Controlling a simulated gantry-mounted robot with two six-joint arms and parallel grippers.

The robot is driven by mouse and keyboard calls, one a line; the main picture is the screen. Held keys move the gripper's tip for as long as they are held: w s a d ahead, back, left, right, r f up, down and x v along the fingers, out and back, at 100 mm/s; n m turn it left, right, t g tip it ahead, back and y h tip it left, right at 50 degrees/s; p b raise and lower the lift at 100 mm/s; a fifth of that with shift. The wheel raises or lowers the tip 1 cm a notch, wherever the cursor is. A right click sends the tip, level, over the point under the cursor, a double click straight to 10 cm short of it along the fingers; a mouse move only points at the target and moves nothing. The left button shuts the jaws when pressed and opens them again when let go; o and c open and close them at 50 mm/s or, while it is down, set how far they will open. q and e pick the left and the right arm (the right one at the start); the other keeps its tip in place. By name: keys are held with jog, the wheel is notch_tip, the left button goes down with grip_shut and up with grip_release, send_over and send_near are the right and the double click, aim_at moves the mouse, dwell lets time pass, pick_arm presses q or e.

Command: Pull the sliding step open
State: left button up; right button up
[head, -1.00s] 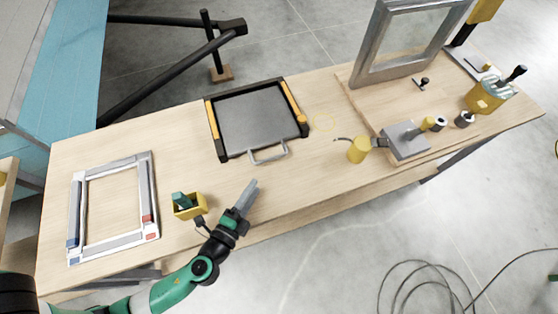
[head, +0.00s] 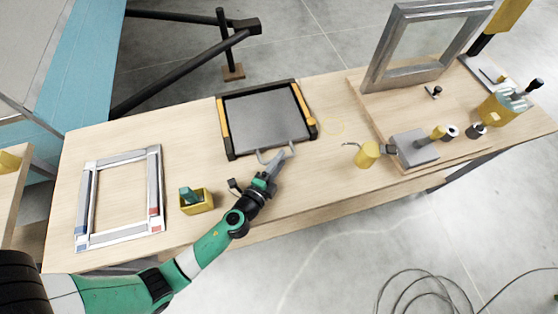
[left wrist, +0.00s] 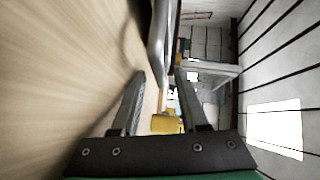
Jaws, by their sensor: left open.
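The sliding step is a grey panel (head: 265,120) in a dark frame with yellow side rails, lying on the wooden workbench in the head view. A grey loop handle (head: 262,158) sticks out from its front edge. My left gripper (head: 282,157) is at the handle, its fingers overlapping the handle's front bar and hiding part of it. In the left wrist view the left gripper (left wrist: 158,85) has its fingers apart, with a shiny metal bar (left wrist: 158,40) ahead between the fingertips. I cannot tell if a finger touches the handle. My right gripper is not in view.
A yellow box (head: 197,203) with a green item and a light frame (head: 119,200) lie left of the gripper. A yellow cup (head: 367,155), a grey block (head: 415,148) and an upright metal frame (head: 378,60) stand to the right. The bench's front edge is close.

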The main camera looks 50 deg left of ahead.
pick_arm(q)
jog(key=shift+c, duration=0.3)
grip_shut()
jog(key=shift+d, duration=0.1)
dwell(1.0)
